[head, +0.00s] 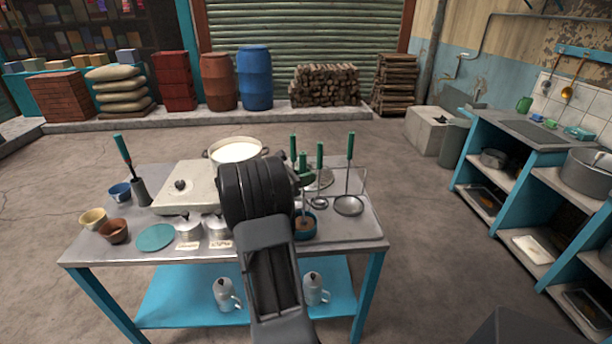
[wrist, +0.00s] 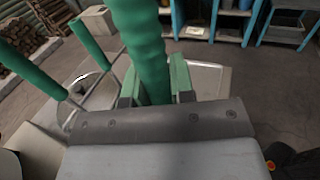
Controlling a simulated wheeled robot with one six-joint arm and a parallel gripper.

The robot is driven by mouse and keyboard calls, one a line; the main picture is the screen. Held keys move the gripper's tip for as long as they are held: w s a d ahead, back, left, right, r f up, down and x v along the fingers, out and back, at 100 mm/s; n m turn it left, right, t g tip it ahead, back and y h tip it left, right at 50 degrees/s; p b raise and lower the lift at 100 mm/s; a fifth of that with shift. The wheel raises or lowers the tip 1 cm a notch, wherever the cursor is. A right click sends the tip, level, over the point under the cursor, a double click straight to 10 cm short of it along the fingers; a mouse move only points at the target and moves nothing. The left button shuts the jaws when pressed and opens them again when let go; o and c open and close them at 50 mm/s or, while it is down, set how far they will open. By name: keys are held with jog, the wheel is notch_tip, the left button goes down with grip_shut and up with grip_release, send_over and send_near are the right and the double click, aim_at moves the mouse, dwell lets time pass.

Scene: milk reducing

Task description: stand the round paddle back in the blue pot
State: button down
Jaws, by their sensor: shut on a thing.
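My gripper (head: 305,180) is above the right half of the metal table, partly hidden behind my own arm. In the wrist view my gripper (wrist: 157,90) is shut on a thick upright green handle (wrist: 143,40), taken as the round paddle's. The paddle's lower end is hidden by the gripper and arm. The blue pot (head: 311,233), with a brown inside, stands on the table just below my gripper in the head view. I cannot tell whether the paddle's lower end is inside the pot or above it.
Beside the gripper stand other green-handled tools, a ladle (head: 319,204) and a strainer (head: 349,206). The right front corner is clear.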

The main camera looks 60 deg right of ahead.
jog(key=c, duration=0.9)
grip_release()
jog(key=b+v, duration=0.1)
jog(key=v, duration=1.2)
jog(key=shift+a, duration=0.4)
jog(key=shift+w, duration=0.2)
jog(key=p+v, duration=0.2)
jog(key=v, duration=0.7)
